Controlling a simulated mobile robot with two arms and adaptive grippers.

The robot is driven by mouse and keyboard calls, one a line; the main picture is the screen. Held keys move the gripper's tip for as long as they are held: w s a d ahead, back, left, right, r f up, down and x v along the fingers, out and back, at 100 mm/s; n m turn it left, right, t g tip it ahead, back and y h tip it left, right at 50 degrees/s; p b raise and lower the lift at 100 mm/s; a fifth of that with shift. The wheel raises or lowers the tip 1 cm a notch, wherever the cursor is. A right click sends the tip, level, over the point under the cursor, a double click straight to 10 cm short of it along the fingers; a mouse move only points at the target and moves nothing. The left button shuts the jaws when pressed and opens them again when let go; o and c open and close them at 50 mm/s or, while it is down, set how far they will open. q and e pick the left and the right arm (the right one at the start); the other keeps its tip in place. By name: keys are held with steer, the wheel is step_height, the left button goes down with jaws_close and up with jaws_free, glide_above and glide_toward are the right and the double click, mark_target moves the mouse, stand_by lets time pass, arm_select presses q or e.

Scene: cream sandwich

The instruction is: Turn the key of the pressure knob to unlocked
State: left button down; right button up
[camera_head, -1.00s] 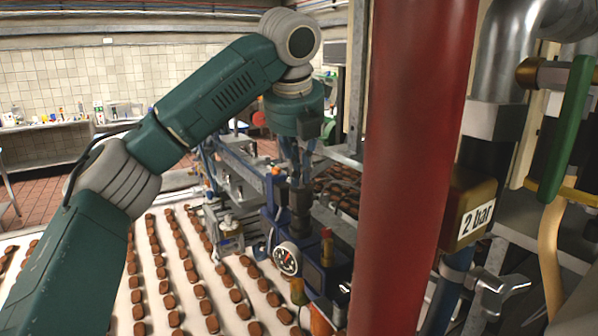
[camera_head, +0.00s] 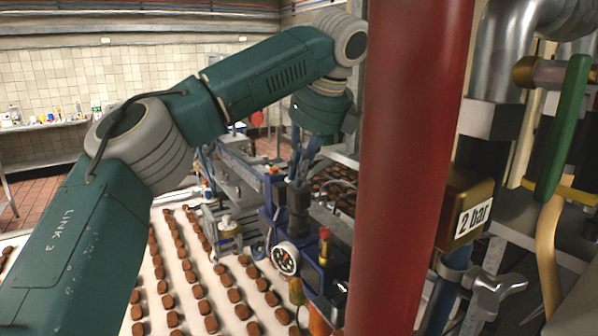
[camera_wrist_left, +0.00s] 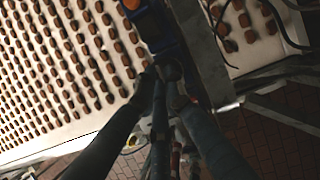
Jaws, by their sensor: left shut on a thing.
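My left gripper (camera_head: 300,165) comes down from above onto the blue machine unit (camera_head: 328,282), beside the red pipe. Its fingers are shut on the dark pressure knob (camera_head: 298,197), an upright black part above the round gauge (camera_head: 286,258). In the left wrist view the fingers (camera_wrist_left: 163,80) close on either side of the dark knob (camera_wrist_left: 172,70). I cannot make out the key or which way it is turned; the fingers and the small picture hide it. My right gripper is not in view.
A thick red pipe (camera_head: 408,150) stands upright close to the right of my left wrist. A conveyor (camera_head: 205,272) with rows of brown sandwiches lies below. At the right are a "2 bar" box (camera_head: 468,212), a green handle (camera_head: 563,130) and metal pipes.

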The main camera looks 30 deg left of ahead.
arm_select(q)
steer(key=n, duration=0.2)
steer(key=n+g, duration=0.1)
steer(key=n, duration=0.1)
steer(key=shift+w+d+r+g, duration=0.1)
steer(key=shift+w+g, duration=0.05)
steer(key=shift+g, duration=0.15)
steer(key=shift+w+n+g, duration=0.1)
steer(key=shift+n+g, duration=0.5)
steer(key=shift+n, duration=1.3)
steer(key=c, duration=2.1)
jaws_free()
steer(key=shift+m, duration=0.4)
